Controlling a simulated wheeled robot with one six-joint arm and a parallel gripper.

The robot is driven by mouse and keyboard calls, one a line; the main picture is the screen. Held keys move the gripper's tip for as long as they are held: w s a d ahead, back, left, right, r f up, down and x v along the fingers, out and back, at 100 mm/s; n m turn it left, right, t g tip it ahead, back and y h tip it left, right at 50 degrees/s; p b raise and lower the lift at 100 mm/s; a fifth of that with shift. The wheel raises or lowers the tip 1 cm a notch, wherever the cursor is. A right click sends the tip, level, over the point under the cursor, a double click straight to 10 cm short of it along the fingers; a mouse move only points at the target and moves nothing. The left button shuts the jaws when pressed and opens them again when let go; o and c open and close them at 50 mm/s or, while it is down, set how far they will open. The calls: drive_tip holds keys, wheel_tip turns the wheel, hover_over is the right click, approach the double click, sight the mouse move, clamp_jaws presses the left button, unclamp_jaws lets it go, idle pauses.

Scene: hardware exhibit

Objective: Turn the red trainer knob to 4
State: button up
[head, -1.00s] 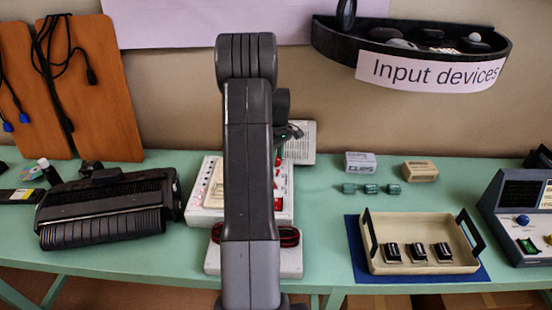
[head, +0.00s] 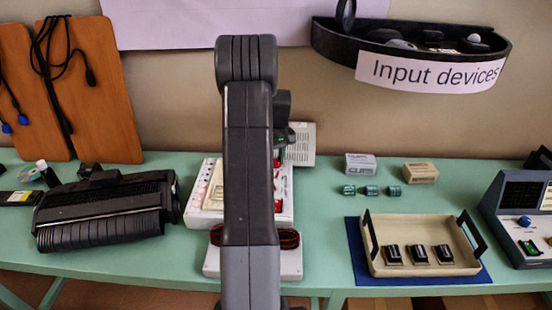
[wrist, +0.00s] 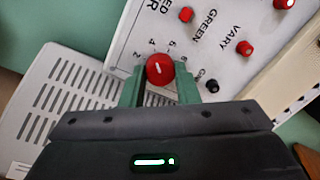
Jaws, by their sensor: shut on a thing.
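The red trainer knob (wrist: 160,68) is in the wrist view, with a short white pointer line across its face, slanted. Printed numbers 2, 4, 6 and 8 surround it; which end of the line points is hard to tell. My gripper (wrist: 160,82) has its green fingers on either side of the knob, shut on it. The white trainer panel (wrist: 230,40) carries the words GREEN and VARY. In the head view the trainer (head: 203,208) stands on the table, largely hidden behind my arm, and the knob cannot be made out there.
A grey vented box (wrist: 60,95) adjoins the panel. On the green table, a printer-like black device (head: 105,212) stands left and a beige tray (head: 420,262) right.

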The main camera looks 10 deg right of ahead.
drive_tip(key=o, duration=1)
drive_tip(key=shift+r, duration=0.1)
drive_tip(key=r, duration=0.9)
drive_tip(key=r+b, duration=0.1)
drive_tip(key=r, duration=0.3)
drive_tip(key=shift+w+d+r, duration=0.15)
drive_tip(key=shift+d+r, duration=0.15)
drive_tip(key=shift+r, duration=0.05)
drive_tip(key=shift+f, duration=0.1)
drive_tip(key=f, duration=0.9)
drive_tip(key=f+p, duration=0.1)
drive_tip(key=f, duration=0.3)
drive_tip(key=shift+a+f, duration=0.3)
drive_tip(key=shift+f, duration=0.05)
